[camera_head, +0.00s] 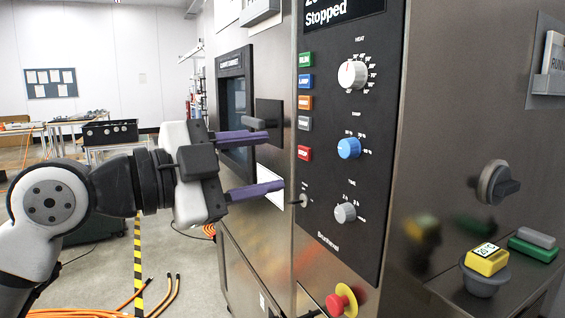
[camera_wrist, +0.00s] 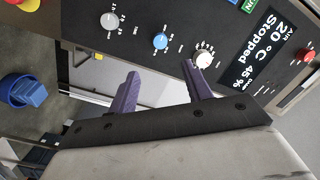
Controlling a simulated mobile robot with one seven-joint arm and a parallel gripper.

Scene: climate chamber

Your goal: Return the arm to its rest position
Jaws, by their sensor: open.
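My gripper (camera_head: 268,163) has two purple fingers, spread apart and empty. In the head view it is in front of the climate chamber, left of its black control panel (camera_head: 338,230). The lower fingertip is close to the panel's left edge; I cannot tell whether it touches. In the wrist view my gripper (camera_wrist: 160,82) also shows with its fingers apart and nothing between them. The panel carries a white heat knob (camera_head: 352,74), a blue knob (camera_head: 349,148), a grey time knob (camera_head: 345,212) and several coloured buttons. Its display reads "Stopped".
A red and yellow emergency stop (camera_head: 341,301) sticks out below the panel. A grey rotary handle (camera_head: 497,184) projects at the right, above a shelf with a yellow block (camera_head: 487,261). Orange cables (camera_head: 95,310) lie on the floor. Open floor lies left of the chamber.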

